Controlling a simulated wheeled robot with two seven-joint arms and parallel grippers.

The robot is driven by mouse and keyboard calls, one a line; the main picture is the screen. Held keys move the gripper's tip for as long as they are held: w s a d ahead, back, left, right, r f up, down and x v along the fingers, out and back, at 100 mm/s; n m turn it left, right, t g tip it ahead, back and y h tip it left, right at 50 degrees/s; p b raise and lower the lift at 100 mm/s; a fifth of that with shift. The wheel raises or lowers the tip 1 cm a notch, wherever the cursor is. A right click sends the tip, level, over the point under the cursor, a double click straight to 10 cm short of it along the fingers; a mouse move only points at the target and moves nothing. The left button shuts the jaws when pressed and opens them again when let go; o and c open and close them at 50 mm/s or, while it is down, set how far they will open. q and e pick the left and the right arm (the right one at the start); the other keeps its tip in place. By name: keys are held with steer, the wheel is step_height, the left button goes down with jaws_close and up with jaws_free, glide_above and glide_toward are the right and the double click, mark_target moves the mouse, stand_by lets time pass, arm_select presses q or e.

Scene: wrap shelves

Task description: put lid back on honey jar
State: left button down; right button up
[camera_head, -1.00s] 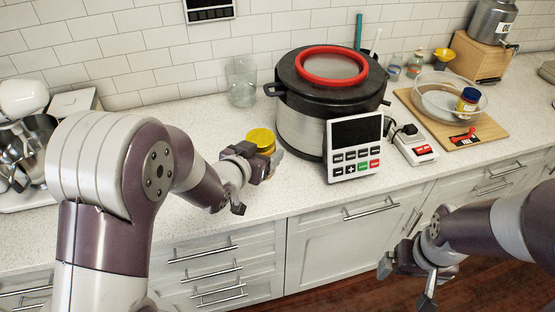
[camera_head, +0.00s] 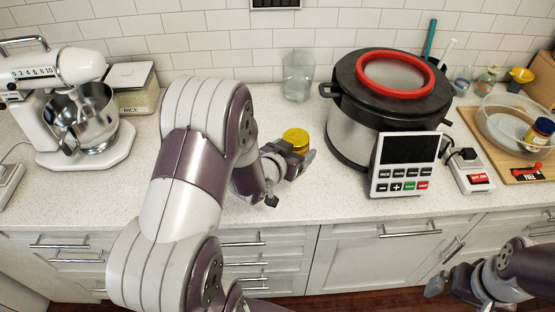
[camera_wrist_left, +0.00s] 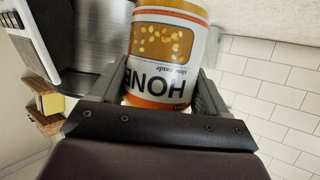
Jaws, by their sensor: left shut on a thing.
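The honey jar (camera_wrist_left: 160,65) stands between the fingers of my left gripper (camera_wrist_left: 166,92), which is shut on it. In the left wrist view its white label reads HONE, upside down, with an orange band beside it. In the head view, my left gripper (camera_head: 287,160) is at the jar's side, near the front of the counter. The jar's round yellow top (camera_head: 296,137) shows above the fingers. I cannot tell whether this is a lid or honey. No separate lid is clear. My right gripper (camera_head: 462,297) is open and empty at the lower right, partly cut off.
A large pot (camera_head: 349,136) with a control panel (camera_head: 403,160) stands right of the jar. A glass (camera_head: 298,76) is behind it. A stand mixer (camera_head: 75,68) is at the left. A clear bowl (camera_head: 490,127) and blue-lidded jar (camera_head: 540,133) are at the far right.

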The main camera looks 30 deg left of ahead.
arm_select(q)
steer(key=w+a+f, duration=0.1)
steer(key=a+f, duration=0.2)
steer(key=a, duration=0.2)
steer(key=shift+a+f+p, duration=0.15)
steer(key=shift+a+p, duration=0.15)
steer(key=shift+a, duration=0.1)
step_height(320, 180, down, 4)
steer(key=shift+w+f, duration=0.1)
steer(key=shift+w, duration=0.05)
